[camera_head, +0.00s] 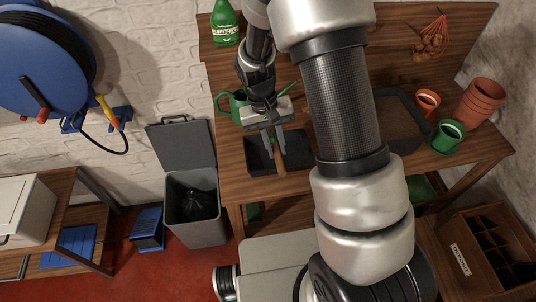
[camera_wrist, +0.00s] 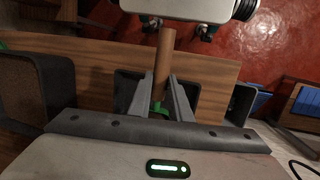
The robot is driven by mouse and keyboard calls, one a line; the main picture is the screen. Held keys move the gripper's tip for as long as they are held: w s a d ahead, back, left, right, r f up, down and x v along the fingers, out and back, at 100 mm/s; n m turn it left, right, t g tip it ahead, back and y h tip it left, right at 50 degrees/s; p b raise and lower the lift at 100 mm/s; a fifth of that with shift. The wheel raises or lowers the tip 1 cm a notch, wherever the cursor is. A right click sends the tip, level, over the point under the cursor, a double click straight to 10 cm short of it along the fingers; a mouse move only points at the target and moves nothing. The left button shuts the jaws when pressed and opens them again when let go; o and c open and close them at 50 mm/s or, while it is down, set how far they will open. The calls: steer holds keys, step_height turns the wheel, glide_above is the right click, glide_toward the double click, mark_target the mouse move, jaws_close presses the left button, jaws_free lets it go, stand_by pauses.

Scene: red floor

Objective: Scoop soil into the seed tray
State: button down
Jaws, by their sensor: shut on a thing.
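My gripper (camera_head: 272,148) is over the workbench, shut on a tool with a brown wooden handle (camera_wrist: 164,62), seen between the fingers in the wrist view. A green part of the tool shows at the fingers, and its far end is hidden. A larger dark tray (camera_head: 428,130) holding brown soil (camera_head: 398,120) lies to the right, partly behind my arm.
A green watering can (camera_head: 233,104) and a green bottle (camera_head: 225,24) stand at the back left of the bench (camera_head: 480,150). Terracotta pots (camera_head: 482,102) and a green pot (camera_head: 447,137) stand at the right. An open grey bin (camera_head: 197,232) stands left of the bench.

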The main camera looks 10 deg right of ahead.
steer(key=shift+a+f, duration=0.35)
steer(key=shift+f, duration=0.5)
steer(key=shift+f+b, duration=1.9)
steer(key=shift+f, duration=0.6)
steer(key=shift+d+r+n+y+b, duration=0.15)
steer(key=shift+d+r+y+b, duration=0.4)
steer(key=shift+y, duration=1.55)
steer(key=shift+d+r+n+y+b, duration=0.25)
steer(key=shift+d+y+b, duration=0.45)
steer(key=shift+y, duration=1.4)
steer(key=shift+d+r+n+y+b, duration=0.1)
steer(key=shift+d+r+y+b, duration=0.55)
steer(key=shift+y, duration=1.45)
steer(key=shift+a+f, duration=0.15)
steer(key=shift+a, duration=0.05)
